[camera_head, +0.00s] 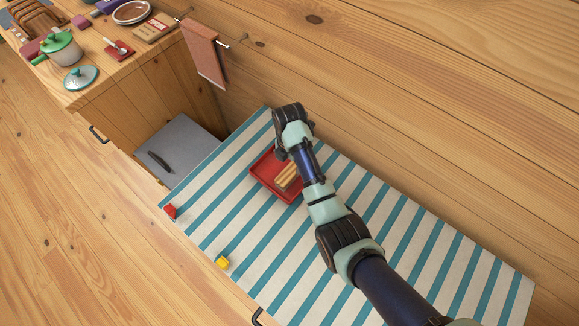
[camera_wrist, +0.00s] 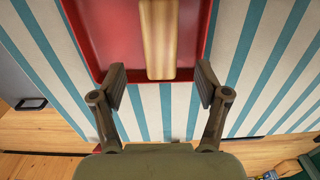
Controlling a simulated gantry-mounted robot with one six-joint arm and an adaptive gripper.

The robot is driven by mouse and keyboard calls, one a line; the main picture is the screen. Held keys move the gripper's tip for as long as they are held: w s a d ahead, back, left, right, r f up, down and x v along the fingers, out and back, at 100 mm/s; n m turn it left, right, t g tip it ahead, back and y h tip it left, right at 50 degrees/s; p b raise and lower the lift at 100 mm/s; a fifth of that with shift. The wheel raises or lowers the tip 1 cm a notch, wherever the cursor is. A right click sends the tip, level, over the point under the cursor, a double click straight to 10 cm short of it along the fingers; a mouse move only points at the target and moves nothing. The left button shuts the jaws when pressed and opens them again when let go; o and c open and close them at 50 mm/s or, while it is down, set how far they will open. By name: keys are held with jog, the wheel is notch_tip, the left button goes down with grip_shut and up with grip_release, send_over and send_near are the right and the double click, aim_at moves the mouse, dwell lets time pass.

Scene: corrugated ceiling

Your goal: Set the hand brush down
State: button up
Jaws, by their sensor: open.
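The hand brush, a pale wooden piece (camera_head: 287,177), lies in a red tray (camera_head: 266,179) on the striped mat. In the wrist view its smooth wooden length (camera_wrist: 159,38) rests in the tray (camera_wrist: 112,35) and its near end reaches over the tray's rim. My gripper (camera_wrist: 161,82) is open, with one finger on each side of the brush's near end and a clear gap to each. In the head view my arm hides the gripper's fingers and part of the tray. The bristles cannot be made out.
The blue-and-white striped mat (camera_head: 225,205) has free room around the tray. A wooden counter with a green pot (camera_head: 62,49) stands at upper left.

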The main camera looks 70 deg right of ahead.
aim_at(289, 171)
notch_tip(289, 171, up, 4)
dwell(0.5)
jog(key=w+a+r+m+t+h, duration=0.1)
jog(key=w+a+r+m+t, duration=0.3)
jog(key=a, duration=0.4)
jog(key=w+a+r+m+t+h, duration=0.1)
jog(key=w+a+r, duration=0.3)
jog(key=w+a, duration=0.3)
jog(key=w+a+r+m+t, duration=0.3)
jog(key=w+a, duration=0.1)
jog(key=a, duration=0.6)
jog(key=s+a+r+m+t+y, duration=0.1)
jog(key=s+a+r+m+t, duration=0.1)
jog(key=a+r, duration=0.3)
jog(key=s+a+r+m+t+y, duration=0.1)
jog(key=s+a+r+m+t, duration=0.1)
jog(key=a+r, duration=0.4)
jog(key=a+m, duration=0.1)
jog(key=a, duration=0.3)
jog(key=shift+s+r+m+t, duration=0.2)
jog(key=shift+r+m+t, duration=0.1)
jog(key=shift+m+t, duration=0.1)
